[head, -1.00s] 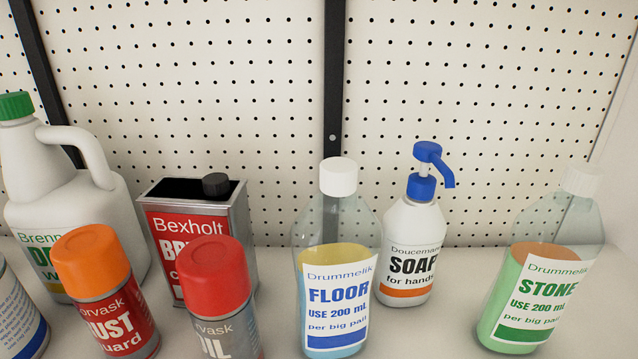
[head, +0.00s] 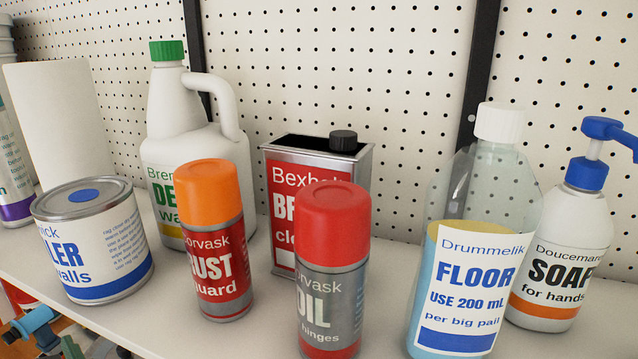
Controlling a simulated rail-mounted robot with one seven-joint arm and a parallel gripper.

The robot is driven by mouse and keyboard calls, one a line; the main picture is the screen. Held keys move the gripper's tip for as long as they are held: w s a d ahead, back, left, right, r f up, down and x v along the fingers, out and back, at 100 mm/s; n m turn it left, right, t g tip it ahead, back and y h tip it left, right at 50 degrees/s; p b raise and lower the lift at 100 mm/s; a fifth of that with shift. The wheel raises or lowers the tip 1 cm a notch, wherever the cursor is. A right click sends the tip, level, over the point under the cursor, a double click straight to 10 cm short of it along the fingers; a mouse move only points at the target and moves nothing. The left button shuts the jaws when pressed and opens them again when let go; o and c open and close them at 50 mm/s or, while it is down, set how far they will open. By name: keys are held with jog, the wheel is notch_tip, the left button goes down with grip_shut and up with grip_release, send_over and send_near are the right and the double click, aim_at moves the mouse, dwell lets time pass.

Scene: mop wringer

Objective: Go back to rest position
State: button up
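My gripper is not in view. The head view shows a white shelf (head: 130,315) with bottles and cans in front of a pegboard. A clear bottle labelled FLOOR (head: 470,270) with a white cap stands at the right front. A SOAP pump bottle (head: 560,255) with a blue pump stands partly behind it at the right edge. A red-capped OIL spray can (head: 333,270) and an orange-capped RUST guard can (head: 215,240) stand upright in front. A grey and red Bexholt can (head: 283,210) stands behind them.
A white jug (head: 185,130) with a green cap stands at the back. A round filler tin (head: 92,240) and a white roll (head: 58,120) stand at the left. Below the shelf's front edge, coloured items (head: 40,330) show at the lower left. The pegboard (head: 320,60) closes off the back.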

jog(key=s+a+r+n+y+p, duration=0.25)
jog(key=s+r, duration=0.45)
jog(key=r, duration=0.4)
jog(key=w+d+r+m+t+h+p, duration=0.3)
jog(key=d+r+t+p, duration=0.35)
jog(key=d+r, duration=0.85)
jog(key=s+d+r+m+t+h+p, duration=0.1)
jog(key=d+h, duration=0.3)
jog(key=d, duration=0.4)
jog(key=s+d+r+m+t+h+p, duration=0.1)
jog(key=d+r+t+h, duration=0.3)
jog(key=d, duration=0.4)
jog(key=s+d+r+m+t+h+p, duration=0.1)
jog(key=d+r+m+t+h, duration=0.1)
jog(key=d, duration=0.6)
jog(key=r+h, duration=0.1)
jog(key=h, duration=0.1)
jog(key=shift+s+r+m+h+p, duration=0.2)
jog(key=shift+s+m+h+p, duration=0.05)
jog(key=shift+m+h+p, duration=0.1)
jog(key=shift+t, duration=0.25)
